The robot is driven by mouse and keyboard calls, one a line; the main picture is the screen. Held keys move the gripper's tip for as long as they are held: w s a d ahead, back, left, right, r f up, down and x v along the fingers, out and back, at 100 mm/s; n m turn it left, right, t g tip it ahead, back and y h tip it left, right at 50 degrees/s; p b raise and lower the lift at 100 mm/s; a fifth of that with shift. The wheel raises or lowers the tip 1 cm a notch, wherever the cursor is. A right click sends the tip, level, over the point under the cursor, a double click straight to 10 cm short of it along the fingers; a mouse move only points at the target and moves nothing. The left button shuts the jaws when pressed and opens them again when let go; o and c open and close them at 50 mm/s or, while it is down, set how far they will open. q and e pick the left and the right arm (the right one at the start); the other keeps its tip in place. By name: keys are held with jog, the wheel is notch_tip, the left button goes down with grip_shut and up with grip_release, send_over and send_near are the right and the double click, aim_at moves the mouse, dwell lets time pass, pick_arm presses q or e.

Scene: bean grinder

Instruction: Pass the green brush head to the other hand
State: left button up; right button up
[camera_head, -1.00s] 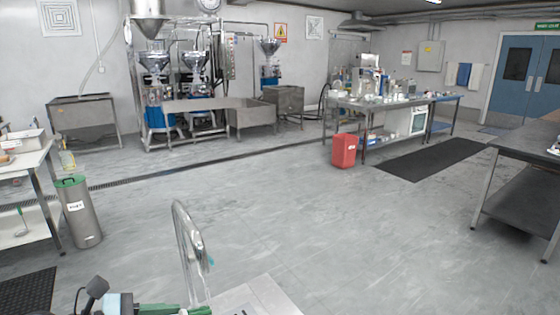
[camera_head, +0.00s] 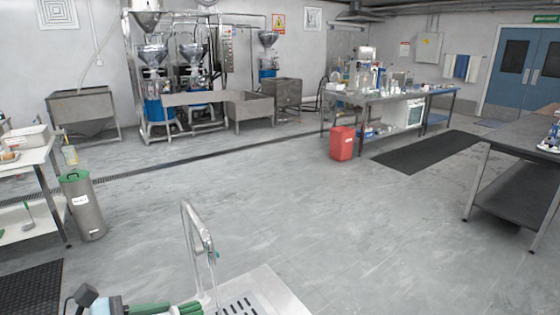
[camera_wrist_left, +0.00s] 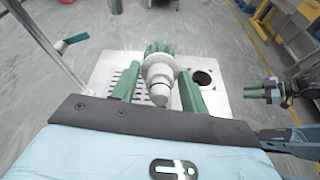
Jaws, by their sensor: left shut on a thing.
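The green brush head (camera_wrist_left: 160,47) has green bristles and a pale grey stem with a pointed end. In the left wrist view it sits between the green fingers of my left gripper (camera_wrist_left: 158,88), which is shut on its stem. The bristles point away from the wrist, above the worktop. In the head view, the brush head (camera_head: 188,307) and my left gripper (camera_head: 150,308) show only at the bottom edge, partly cut off. My right gripper (camera_wrist_left: 255,92) is at the right of the left wrist view, apart from the brush head. Its finger gap is too small to judge.
A pale worktop (camera_wrist_left: 101,75) with a slotted drain and a round dark hole lies beneath the brush head. A curved metal tap (camera_head: 198,235) rises beside it. A grey bin (camera_head: 87,215) stands on the floor at left. The middle floor is clear.

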jog(key=shift+w, duration=0.1)
pick_arm(q)
jog(key=shift+d, duration=0.1)
dwell(0.4)
jog(key=shift+w+d+r, duration=0.1)
jog(key=shift+d+r, duration=0.05)
jog(key=shift+d, duration=0.15)
pick_arm(e)
jog(key=shift+a+r, duration=0.1)
pick_arm(q)
jog(key=w+d+r+m+g+h, duration=0.1)
jog(key=w+d+r+m+g, duration=0.1)
jog(key=d, duration=0.6)
jog(key=w+d+r+m+g+h, duration=0.1)
jog(key=d+r+m+g, duration=0.3)
jog(key=d, duration=0.5)
jog(key=m+g, duration=0.2)
jog(key=g, duration=0.1)
jog(key=shift+w+d+r+h, duration=0.15)
jog(key=shift+w+r+h, duration=0.15)
jog(key=shift+w, duration=0.1)
pick_arm(e)
jog(key=shift+o, duration=0.2)
